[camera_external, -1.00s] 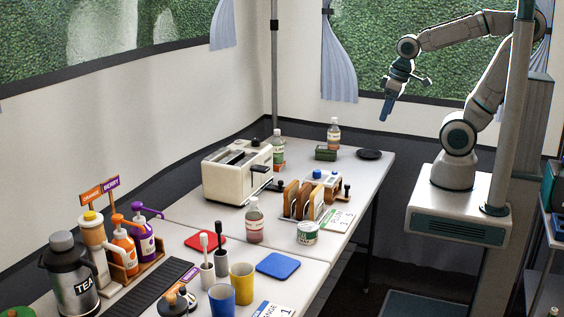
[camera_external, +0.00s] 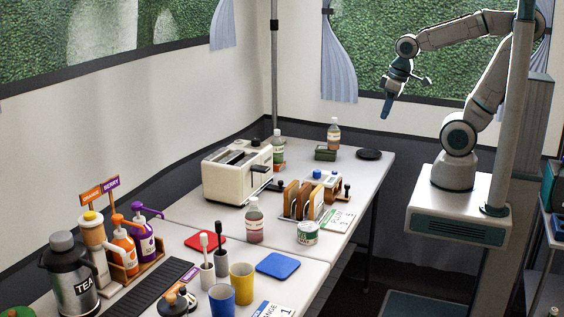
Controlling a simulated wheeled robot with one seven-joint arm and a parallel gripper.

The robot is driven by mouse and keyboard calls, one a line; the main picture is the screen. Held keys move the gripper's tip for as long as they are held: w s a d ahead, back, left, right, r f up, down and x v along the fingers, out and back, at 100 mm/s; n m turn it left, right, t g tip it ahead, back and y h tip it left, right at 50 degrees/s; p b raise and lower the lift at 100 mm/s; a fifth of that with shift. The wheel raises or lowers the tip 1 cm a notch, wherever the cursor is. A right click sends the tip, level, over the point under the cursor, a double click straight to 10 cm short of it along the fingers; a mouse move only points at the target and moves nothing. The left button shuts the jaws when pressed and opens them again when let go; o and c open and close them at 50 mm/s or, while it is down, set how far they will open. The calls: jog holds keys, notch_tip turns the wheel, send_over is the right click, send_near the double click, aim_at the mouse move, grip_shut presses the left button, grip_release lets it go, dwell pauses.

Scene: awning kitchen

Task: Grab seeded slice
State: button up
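Several bread slices stand upright in a rack (camera_external: 284,215) on the table, right of the toaster. A brown slice (camera_external: 291,196) is at the left, with another slice (camera_external: 304,201) and a paler one (camera_external: 316,204) to its right. I cannot tell at this size which one is seeded. My gripper (camera_external: 385,112) hangs in the air, pointing down, to the right of and well above the table. It is apart from the slices and nothing shows in it. Its fingers are seen edge-on, so their opening is unclear.
The cream toaster (camera_external: 238,172) stands left of the rack. A bottle (camera_external: 254,222) and a small tin (camera_external: 307,233) stand in front of it. A blue-topped holder (camera_external: 325,181) is just behind. A black disc (camera_external: 369,154) lies at the table's far right corner.

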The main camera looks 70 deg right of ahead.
jog(key=w+a+f+n+g+b, duration=0.1)
jog(key=w+a+f+n+b, duration=0.1)
jog(key=w+a+n+b, duration=0.4)
jog(key=w+a+f+n+g+b, duration=0.15)
jog(key=w+n, duration=0.25)
jog(key=w, duration=0.4)
jog(key=n+b, duration=0.5)
jog(key=n, duration=0.3)
send_over(292, 184)
notch_tip(292, 184, down, 7)
jog(key=shift+g, duration=0.25)
notch_tip(292, 184, down, 9)
jog(key=shift+s+r+b, duration=0.1)
jog(key=shift+r+b, duration=0.05)
jog(key=shift+b, duration=0.5)
notch_tip(292, 184, down, 4)
jog(key=shift+f, duration=0.25)
jog(key=c, duration=0.5)
